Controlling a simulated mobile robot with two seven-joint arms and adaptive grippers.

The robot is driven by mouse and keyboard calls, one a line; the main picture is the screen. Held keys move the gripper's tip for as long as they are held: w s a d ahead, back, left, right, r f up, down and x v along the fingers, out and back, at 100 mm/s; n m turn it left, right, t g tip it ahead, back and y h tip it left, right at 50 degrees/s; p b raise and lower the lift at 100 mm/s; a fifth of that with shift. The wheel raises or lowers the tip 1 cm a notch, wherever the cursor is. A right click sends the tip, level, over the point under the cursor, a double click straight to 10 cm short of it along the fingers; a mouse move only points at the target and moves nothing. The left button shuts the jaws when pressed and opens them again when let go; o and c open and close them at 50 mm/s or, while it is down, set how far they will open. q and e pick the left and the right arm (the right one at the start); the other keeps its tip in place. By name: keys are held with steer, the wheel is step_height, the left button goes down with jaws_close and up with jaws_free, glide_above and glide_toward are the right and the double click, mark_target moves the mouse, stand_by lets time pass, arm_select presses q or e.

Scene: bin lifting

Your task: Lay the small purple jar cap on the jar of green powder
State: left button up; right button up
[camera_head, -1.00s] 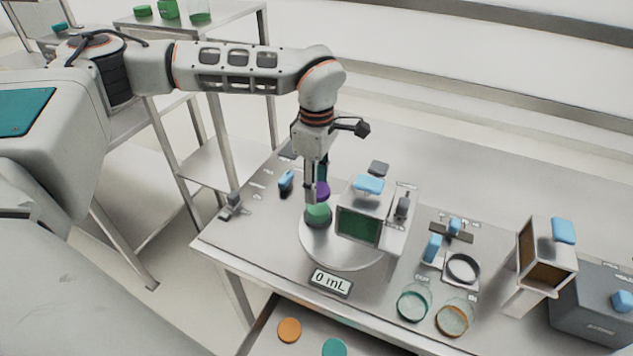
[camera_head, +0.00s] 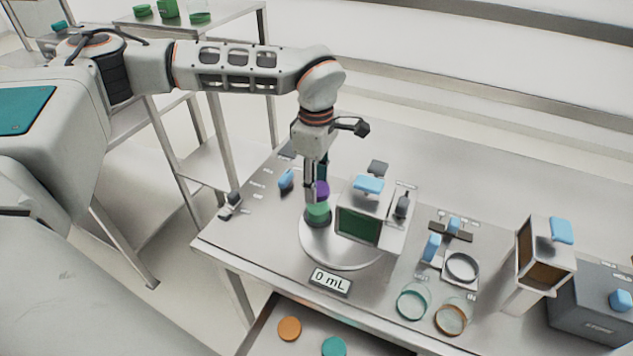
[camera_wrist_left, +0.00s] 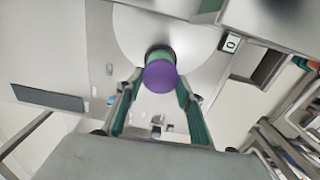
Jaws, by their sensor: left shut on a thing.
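The small purple jar cap (camera_head: 322,189) is held between the fingers of my left gripper (camera_head: 315,194). The wrist view shows the cap (camera_wrist_left: 161,76) face-on between the fingertips. The jar of green powder (camera_head: 318,211) stands on the round steel plate beside the box with the green window. In the wrist view the jar (camera_wrist_left: 160,51) shows just past the cap and is partly hidden by it. The cap is close to the jar top; I cannot tell whether they touch. My right gripper is not in view.
The box with the green window (camera_head: 358,227) stands close to the right of the jar. A 0 mL display (camera_head: 330,282) is in front. Two open glass dishes (camera_head: 412,302) and a brown-windowed box (camera_head: 535,262) are further right. Orange and teal discs (camera_head: 289,329) lie below the front edge.

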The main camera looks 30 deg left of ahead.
arm_select(q)
steer(key=shift+f, duration=1)
stand_by(1.7)
steer(key=o, duration=1.3)
steer(key=shift+r, duration=4)
